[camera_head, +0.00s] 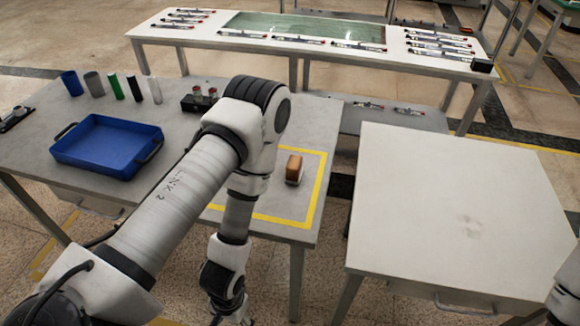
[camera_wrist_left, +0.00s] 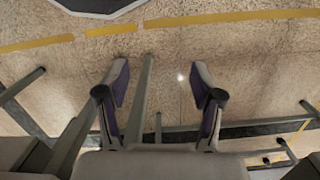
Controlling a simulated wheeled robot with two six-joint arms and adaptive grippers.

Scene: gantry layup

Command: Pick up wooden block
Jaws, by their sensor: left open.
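The wooden block (camera_head: 294,166) is small and brown with a pale lower part. It sits on the grey table inside the yellow taped outline, right of my left arm in the head view. My left arm crosses in front of the table and bends down, with its wrist low in the picture, nearer to me than the block. In the left wrist view my left gripper (camera_wrist_left: 160,88) is open and empty, over bare floor and table legs. The block is not in that view. Only a piece of my right arm shows at the right edge; its gripper is out of view.
The grey table (camera_head: 200,90) also holds a blue tray (camera_head: 107,146), several upright cylinders (camera_head: 115,87) and a black holder (camera_head: 199,99). A bare white table (camera_head: 450,190) stands to the right. A long white table (camera_head: 300,48) with several tools is behind.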

